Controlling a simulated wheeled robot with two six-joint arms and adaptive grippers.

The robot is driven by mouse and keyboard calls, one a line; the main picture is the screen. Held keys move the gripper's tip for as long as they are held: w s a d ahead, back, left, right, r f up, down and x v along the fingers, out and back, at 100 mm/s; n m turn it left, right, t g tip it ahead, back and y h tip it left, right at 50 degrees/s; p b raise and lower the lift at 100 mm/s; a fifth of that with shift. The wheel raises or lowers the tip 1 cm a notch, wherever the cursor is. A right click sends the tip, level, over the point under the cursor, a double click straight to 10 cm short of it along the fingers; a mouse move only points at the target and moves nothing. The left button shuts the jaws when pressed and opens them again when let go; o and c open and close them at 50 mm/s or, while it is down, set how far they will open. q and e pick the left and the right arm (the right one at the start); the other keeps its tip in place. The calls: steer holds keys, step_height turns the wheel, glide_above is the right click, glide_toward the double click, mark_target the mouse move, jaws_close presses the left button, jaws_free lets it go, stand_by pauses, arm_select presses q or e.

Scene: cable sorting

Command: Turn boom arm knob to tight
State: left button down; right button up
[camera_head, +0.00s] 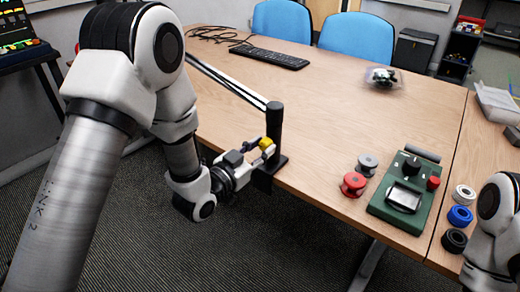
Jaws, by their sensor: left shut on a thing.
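The boom arm (232,83) is a long thin bar that slopes from the upper left down to a black upright post (274,120) clamped at the table's near edge. A small yellow knob (267,144) sits low on the post's left side. My left gripper (259,150) reaches in from the left and is shut on the yellow knob. Its fingers hide part of the knob, and any tight or loose marking is too small to see. Part of my right arm shows at the lower right, but its gripper is out of view.
A green device (378,208) with a small screen and knobs stands near the front right. Red (354,185) and grey (367,165) spools lie beside it, with white, blue and black ones further right. A keyboard (270,57) lies at the back. The table's middle (340,115) is clear.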

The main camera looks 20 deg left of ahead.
arm_select(q)
steer(key=m+b, duration=0.1)
steer(key=m, duration=0.3)
steer(key=shift+d+f+b, duration=0.1)
steer(key=shift+b, duration=0.25)
steer(key=m+b, duration=0.1)
steer(key=m, duration=0.3)
steer(key=shift+f+b, duration=0.1)
steer(key=shift+b, duration=0.3)
steer(key=m+b, duration=0.3)
steer(key=m, duration=0.2)
steer(key=shift+m+b, duration=0.9)
steer(key=shift+m, duration=0.8)
steer(key=c, duration=0.8)
jaws_free()
